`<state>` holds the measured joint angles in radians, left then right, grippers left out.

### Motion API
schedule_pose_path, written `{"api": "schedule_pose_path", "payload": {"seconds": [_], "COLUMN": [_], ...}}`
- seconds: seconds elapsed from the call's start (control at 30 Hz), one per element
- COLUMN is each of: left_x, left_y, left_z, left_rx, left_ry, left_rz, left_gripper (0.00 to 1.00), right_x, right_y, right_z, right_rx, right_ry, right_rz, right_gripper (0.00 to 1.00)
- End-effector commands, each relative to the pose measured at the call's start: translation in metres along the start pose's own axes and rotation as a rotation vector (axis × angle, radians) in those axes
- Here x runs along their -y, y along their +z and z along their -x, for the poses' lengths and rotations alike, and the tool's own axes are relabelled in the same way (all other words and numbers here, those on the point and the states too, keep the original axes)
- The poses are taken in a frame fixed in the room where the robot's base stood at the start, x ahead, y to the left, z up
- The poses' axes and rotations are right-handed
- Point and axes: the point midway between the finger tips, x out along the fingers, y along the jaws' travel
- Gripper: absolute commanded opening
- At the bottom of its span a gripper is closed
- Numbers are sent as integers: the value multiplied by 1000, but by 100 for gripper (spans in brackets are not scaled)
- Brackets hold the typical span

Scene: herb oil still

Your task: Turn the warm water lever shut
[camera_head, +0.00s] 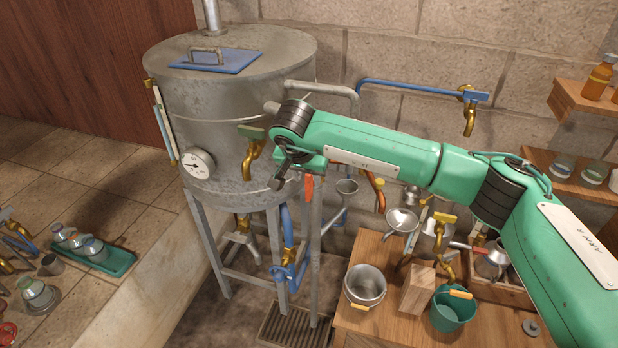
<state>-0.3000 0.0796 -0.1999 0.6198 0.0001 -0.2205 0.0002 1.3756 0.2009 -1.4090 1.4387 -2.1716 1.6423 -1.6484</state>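The large grey metal still (215,110) stands left of centre on legs. My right arm comes in from the right, and its gripper (284,172) is in front of the still's right side. Its dark fingers point down and left; I cannot tell how far apart they are. A small red-orange lever-like piece (309,188) hangs just right of and below the gripper. An orange pipe with brass fittings (379,195) shows farther right, partly behind my arm. I cannot tell for sure which piece is the warm water lever. My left gripper is out of view.
A brass tap (253,155) and a dial gauge (199,163) are on the still's front. A blue pipe (410,87) runs along the wall. A wooden table (380,255) holds a metal pot (365,285), a wood block (417,288) and a green bucket (453,309).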

Motion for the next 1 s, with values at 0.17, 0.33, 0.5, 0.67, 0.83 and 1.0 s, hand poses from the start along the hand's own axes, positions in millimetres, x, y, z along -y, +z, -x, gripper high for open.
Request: {"api": "schedule_pose_path", "payload": {"seconds": [0.17,0.33,0.5,0.67,0.83,1.0], "left_x": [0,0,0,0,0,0], "left_y": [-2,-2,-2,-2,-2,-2], "left_z": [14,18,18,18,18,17], "left_rx": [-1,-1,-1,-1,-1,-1], "left_ry": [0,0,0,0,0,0], "left_rz": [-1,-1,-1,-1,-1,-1], "left_gripper": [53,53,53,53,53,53], "right_x": [0,0,0,0,0,0], "right_y": [0,0,0,0,0,0], "right_z": [-28,-44,-48,-48,-48,-48], "right_rx": [3,2,0,0,1,1], "right_ry": [0,-1,-1,-2,-2,-2], "right_rz": [-2,-2,-1,-1,-1,-1], "right_gripper": [34,34,34,34,3,0]}}
